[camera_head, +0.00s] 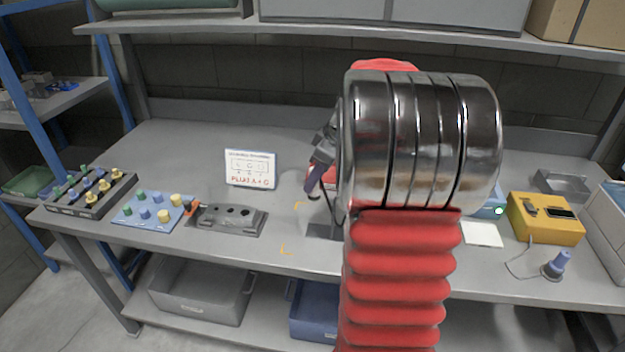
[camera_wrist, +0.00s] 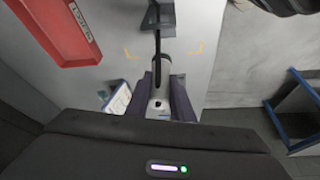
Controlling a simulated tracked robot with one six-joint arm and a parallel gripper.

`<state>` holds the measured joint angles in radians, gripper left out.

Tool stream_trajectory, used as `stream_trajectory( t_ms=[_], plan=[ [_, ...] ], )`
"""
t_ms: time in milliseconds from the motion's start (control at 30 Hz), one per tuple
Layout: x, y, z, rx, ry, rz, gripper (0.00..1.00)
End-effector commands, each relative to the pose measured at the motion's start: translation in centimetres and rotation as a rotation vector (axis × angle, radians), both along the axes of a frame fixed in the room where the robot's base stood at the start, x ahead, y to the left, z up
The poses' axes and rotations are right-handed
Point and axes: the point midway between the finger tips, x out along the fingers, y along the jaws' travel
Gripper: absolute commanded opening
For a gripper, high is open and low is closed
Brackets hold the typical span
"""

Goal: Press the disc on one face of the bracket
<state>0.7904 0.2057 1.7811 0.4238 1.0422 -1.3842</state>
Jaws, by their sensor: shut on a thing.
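My gripper (camera_wrist: 161,80) shows in the wrist view with its two dark purple fingers closed on a pale grey thing (camera_wrist: 160,104). A thin black rod or cable runs from that thing toward a dark grey angled piece (camera_wrist: 160,17), which looks like the bracket, at the top of the view. I cannot tell whether they touch. No disc can be made out on it. In the head view, my gripper (camera_head: 317,182) is partly seen left of my arm, above the bench. A dark grey flat part (camera_head: 324,232) lies below it; my arm hides much of that area.
Yellow corner marks (camera_wrist: 131,54) are on the bench. A red tray (camera_wrist: 62,35) lies at upper left in the wrist view. A sign (camera_head: 250,168), a grey block with holes (camera_head: 231,218) and a peg board (camera_head: 150,212) stand left. A yellow box (camera_head: 543,220) stands right.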

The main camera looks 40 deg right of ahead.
Motion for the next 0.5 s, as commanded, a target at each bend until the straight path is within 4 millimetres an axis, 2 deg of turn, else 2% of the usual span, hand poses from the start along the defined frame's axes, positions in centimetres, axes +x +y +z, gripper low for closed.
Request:
stream_trajectory(
  t_ms=[500],
  plan=[
    [-0.1, -0.1, -3.0, 0.001, 0.001, -0.003, 0.07]
  ],
)
